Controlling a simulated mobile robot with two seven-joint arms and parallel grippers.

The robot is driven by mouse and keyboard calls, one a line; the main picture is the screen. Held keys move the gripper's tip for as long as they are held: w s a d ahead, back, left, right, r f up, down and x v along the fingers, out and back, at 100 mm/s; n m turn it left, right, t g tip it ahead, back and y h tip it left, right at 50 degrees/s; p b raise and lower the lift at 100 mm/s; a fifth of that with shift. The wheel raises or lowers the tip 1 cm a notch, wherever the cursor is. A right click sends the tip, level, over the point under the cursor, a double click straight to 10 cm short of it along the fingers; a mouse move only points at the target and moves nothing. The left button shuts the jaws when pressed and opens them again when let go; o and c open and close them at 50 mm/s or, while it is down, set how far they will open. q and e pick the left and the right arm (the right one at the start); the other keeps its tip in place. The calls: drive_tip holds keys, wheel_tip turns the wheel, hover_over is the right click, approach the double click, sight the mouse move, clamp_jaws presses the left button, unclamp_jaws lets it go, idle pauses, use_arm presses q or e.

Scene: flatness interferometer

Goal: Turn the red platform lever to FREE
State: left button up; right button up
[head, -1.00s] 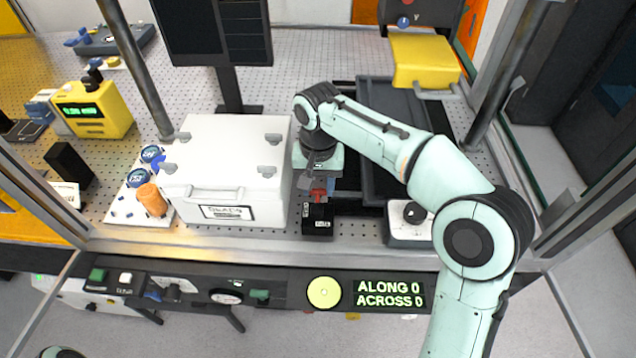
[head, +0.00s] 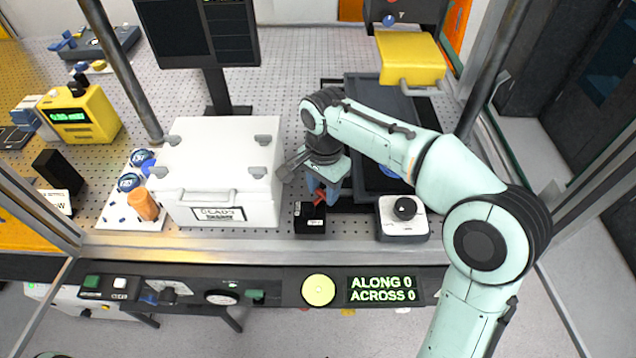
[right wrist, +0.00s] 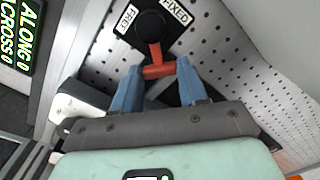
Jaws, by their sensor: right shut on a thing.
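The red platform lever (right wrist: 154,54) runs from a round black pivot on a small black block (right wrist: 150,32) to a red crossbar. Labels FREE (right wrist: 127,18) and FIXED (right wrist: 175,12) sit on either side of the pivot. In the right wrist view, my right gripper (right wrist: 159,68) has its blue fingers shut on the crossbar, one at each end. In the head view, the red lever (head: 319,197) shows small above the black block (head: 310,222), leaning right, partly hidden by the gripper. My left gripper is not in view.
A white lidded box (head: 225,160) stands close left of the block. A grey knob unit (head: 403,220) stands to its right, a dark tray (head: 375,105) behind. The front panel display (head: 381,289) reads ALONG 0, ACROSS 0. Metal frame posts flank the bench.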

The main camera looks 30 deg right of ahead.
drive_tip(key=s+m, duration=0.1)
drive_tip(key=m, duration=0.1)
drive_tip(key=s+m, duration=0.1)
drive_tip(key=m, duration=0.1)
drive_tip(key=shift+d+m, duration=0.1)
drive_tip(key=shift+m, duration=0.2)
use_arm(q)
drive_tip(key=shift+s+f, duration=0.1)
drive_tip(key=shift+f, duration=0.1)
use_arm(e)
drive_tip(key=shift+s+a+m, duration=0.15)
drive_tip(key=shift+s+m, duration=0.3)
drive_tip(key=shift+m, duration=0.75)
drive_tip(key=shift+s+a+m, duration=0.15)
drive_tip(key=shift+s+m, duration=0.3)
drive_tip(key=shift+m, duration=0.75)
drive_tip(key=o, duration=1.1)
drive_tip(key=shift+c, duration=0.2)
drive_tip(key=shift+r, duration=0.1)
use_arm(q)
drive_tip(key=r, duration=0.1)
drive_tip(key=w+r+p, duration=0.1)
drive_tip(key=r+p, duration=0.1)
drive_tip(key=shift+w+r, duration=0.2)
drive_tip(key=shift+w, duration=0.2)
use_arm(e)
wheel_tip(320, 180, up, 13)
